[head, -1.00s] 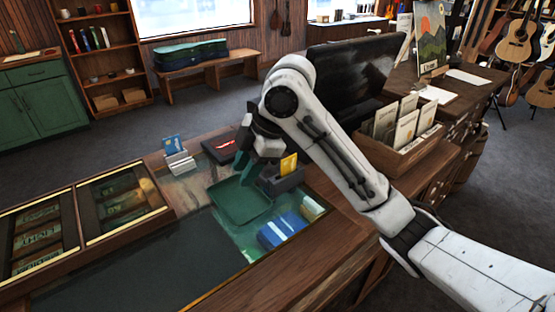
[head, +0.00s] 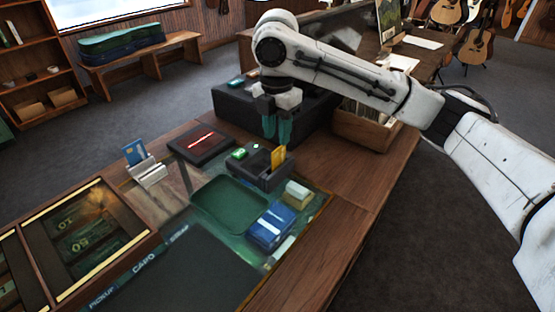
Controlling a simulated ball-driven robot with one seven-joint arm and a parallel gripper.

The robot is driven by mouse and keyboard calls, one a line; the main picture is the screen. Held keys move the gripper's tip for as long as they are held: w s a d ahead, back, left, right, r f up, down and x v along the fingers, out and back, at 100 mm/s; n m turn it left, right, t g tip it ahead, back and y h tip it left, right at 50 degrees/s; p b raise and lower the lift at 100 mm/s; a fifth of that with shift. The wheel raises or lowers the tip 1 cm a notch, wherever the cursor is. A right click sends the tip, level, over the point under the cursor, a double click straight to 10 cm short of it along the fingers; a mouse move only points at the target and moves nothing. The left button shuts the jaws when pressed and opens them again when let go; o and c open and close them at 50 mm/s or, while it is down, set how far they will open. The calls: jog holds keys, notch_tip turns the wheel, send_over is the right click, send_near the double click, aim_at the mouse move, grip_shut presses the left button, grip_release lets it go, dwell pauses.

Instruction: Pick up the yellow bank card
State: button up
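The yellow bank card (head: 278,157) stands upright, slightly tilted, in a dark block-shaped holder (head: 262,176) on the counter, its lower part hidden in the holder. My gripper (head: 277,138) points down just above and behind the card in the head view. Its two teal fingers are apart with a gap between them, and nothing shows in it. I cannot tell how far behind the card the fingertips are.
A green tray (head: 215,222), blue packs (head: 270,228) and a small pale box (head: 297,193) lie in front of the holder. A blue card (head: 134,153) stands in a white holder (head: 148,171) at left. A black box (head: 236,108) stands behind.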

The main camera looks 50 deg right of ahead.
aim_at(279, 151)
jog(key=shift+s+a+f+p, duration=0.1)
jog(key=shift+f+p, duration=0.05)
jog(key=shift+f, duration=0.8)
jog(key=shift+s+d+f+p, duration=0.1)
jog(key=shift+s+f+p, duration=0.1)
jog(key=shift+f, duration=0.75)
jog(key=shift+s+a+f+p, duration=0.1)
jog(key=shift+f+p, duration=0.05)
jog(key=shift+f, duration=0.8)
grip_shut()
